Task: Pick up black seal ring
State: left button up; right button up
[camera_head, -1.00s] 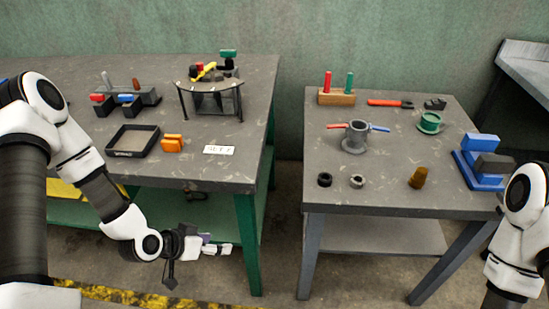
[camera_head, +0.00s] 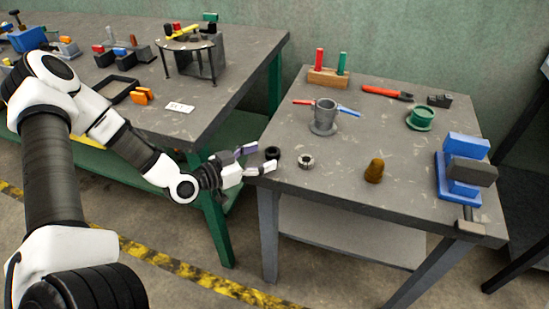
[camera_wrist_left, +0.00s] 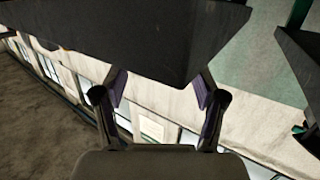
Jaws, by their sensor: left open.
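The black seal ring (camera_head: 272,153) lies flat on the right-hand table near its left front corner in the head view. My left gripper (camera_head: 257,159) is open and empty at the table's left edge, just left of the ring, with its fingers pointing toward it. In the left wrist view, the two spread fingers (camera_wrist_left: 158,92) have nothing between them, and the ring is not visible. Whether a finger touches the ring or the table cannot be told. My right gripper is not in view.
A grey metallic ring (camera_head: 306,161) lies right of the black one. A brown plug (camera_head: 374,171), a grey cup-like fixture (camera_head: 324,117) and a blue vise (camera_head: 462,170) stand farther away. The table edge (camera_wrist_left: 140,45) looms large in the wrist view.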

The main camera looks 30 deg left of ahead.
aim_at(271, 152)
pick_arm(q)
jog(key=shift+b+x, duration=0.45)
jog(key=shift+x, duration=0.75)
jog(key=shift+w+f, duration=0.15)
jog(key=shift+w, duration=0.35)
jog(key=shift+s, duration=0.1)
jog(key=shift+c, duration=0.4)
jog(key=c, duration=1)
